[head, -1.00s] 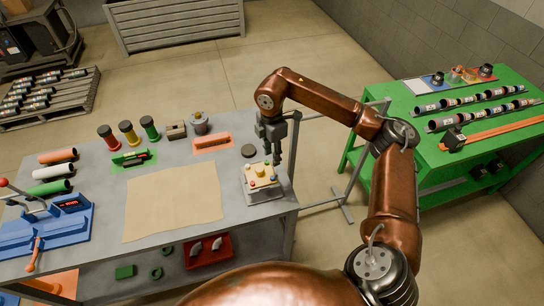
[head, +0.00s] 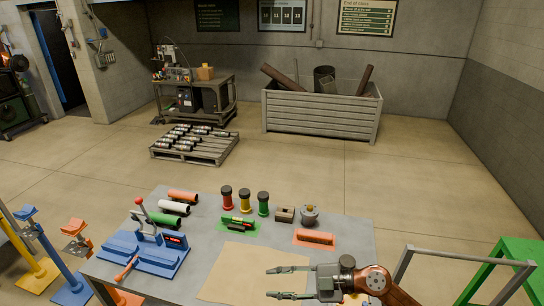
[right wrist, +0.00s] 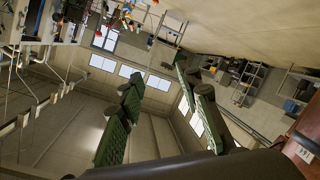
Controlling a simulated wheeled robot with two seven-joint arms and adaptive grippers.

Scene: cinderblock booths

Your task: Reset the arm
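My right gripper (head: 275,282) is at the bottom of the head view, over the near right part of the grey table (head: 212,243). Its arm comes in from the lower right, and its fingers point left. The two fingers are spread apart with nothing between them. In the right wrist view the green-padded fingers of the gripper (right wrist: 158,78) are also wide apart and empty. My left gripper is in neither view.
On the table are a tan mat (head: 238,270), a blue lever fixture (head: 145,252), coloured tubes (head: 173,207), several spools (head: 245,202) and an orange tray (head: 314,237). A grey rail frame (head: 465,258) and green table (head: 522,250) stand right. Open floor lies beyond.

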